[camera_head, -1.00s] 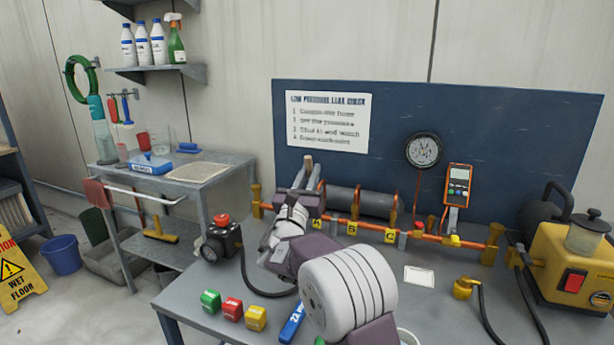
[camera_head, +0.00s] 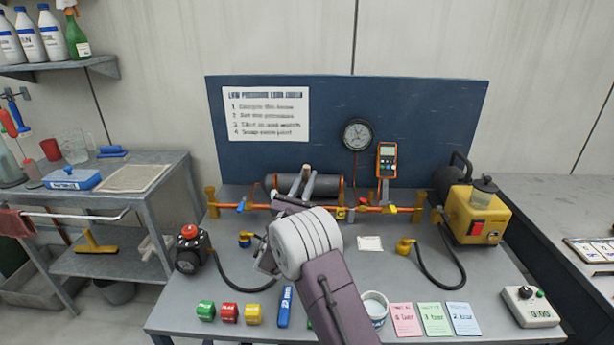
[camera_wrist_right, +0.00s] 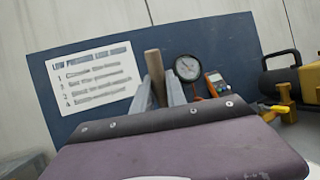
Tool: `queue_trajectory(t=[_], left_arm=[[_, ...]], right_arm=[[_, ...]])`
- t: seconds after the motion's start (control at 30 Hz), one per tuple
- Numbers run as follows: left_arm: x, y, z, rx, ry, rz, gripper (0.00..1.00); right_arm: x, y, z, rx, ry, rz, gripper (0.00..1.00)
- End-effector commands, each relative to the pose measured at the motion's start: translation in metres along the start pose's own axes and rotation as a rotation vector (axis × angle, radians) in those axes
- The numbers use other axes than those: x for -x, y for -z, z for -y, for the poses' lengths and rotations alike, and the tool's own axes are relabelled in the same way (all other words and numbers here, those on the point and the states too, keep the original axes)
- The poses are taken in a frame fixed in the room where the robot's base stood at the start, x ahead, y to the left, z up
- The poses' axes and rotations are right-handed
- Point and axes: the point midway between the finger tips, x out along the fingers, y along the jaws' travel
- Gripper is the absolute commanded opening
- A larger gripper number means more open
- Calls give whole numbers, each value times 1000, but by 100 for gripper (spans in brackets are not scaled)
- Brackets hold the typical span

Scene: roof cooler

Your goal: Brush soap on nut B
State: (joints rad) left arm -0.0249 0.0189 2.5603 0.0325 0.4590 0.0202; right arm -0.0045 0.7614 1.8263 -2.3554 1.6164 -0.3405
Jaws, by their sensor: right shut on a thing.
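My right gripper (camera_head: 306,184) is shut on a wooden-handled brush (camera_head: 306,172), in front of the pipe on the bench. In the right wrist view the brush handle (camera_wrist_right: 155,75) stands between the two fingers (camera_wrist_right: 157,92); its bristles are hidden. The orange pipe (camera_head: 400,209) runs along the back of the bench. One yellow label (camera_head: 341,213) shows just right of my gripper, too small to read. Nut B cannot be made out; my arm covers that stretch of pipe. A white pot (camera_head: 375,307) stands right of my forearm. My left gripper is out of view.
Red, green and yellow blocks and a blue tool (camera_head: 286,306) lie at the bench front. A black-hosed regulator (camera_head: 190,250) stands left, a yellow pump (camera_head: 474,214) right. Coloured cards (camera_head: 436,319) lie front right. The blue board (camera_head: 420,120) closes off the back.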

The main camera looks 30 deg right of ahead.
Motion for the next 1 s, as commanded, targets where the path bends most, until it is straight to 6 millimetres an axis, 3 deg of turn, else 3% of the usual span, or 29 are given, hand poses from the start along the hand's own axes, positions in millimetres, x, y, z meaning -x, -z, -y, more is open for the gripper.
queue_trajectory(t=[0.63, 1.0], left_arm=[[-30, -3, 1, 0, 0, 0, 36], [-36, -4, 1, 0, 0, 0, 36]], right_arm=[[-10, 56, -6, 2, 0, -1, 0], [-26, 65, -12, 1, 1, -1, 0]])
